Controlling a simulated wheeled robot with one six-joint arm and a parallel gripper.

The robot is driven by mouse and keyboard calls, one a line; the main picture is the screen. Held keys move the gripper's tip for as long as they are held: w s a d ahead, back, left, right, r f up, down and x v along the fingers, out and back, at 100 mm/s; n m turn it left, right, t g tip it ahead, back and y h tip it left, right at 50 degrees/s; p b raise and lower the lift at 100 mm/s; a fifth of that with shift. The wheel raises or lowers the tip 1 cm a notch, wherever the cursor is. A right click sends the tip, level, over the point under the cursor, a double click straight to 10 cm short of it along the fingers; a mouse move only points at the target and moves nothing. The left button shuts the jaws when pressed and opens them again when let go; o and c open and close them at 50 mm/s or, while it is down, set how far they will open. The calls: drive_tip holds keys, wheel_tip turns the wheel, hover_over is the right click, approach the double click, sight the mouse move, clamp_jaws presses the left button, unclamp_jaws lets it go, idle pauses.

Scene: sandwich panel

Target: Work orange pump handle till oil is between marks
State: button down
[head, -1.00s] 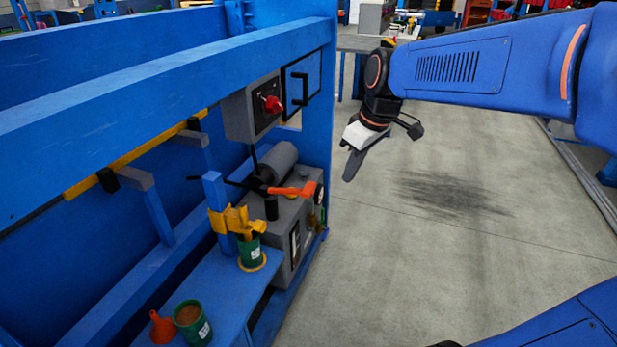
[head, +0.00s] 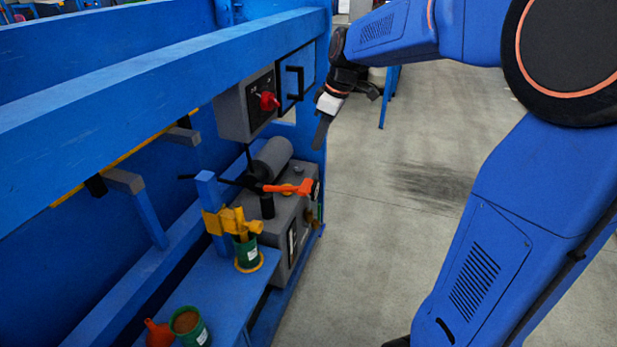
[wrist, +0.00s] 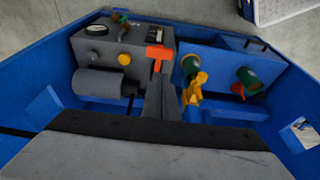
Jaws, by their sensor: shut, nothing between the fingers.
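The orange pump handle (head: 290,187) lies across the top of the grey pump unit (head: 282,221) in the head view, close to level. It also shows in the wrist view (wrist: 159,53), just beyond the fingertips. My gripper (head: 321,133) is shut and empty, pointing down, above and to the right of the handle and apart from it. Its dark fingers also show in the wrist view (wrist: 162,78). A dark narrow panel on the pump's front (head: 292,241) may be the oil gauge; its marks and oil level are too small to read.
A grey box with a red knob (head: 267,102) and a black door handle (head: 296,83) are on the blue frame above the pump. A yellow clamp (head: 238,222), a green can (head: 247,252), an open green pot (head: 188,325) and an orange funnel (head: 158,334) stand left.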

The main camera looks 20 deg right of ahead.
drive_tip(key=shift+f, duration=0.1)
approach(306, 186)
drive_tip(key=x, duration=0.5)
drive_tip(key=shift+w+a+f, duration=0.15)
drive_tip(key=shift+w+f, duration=0.05)
drive_tip(key=shift+f, duration=0.35)
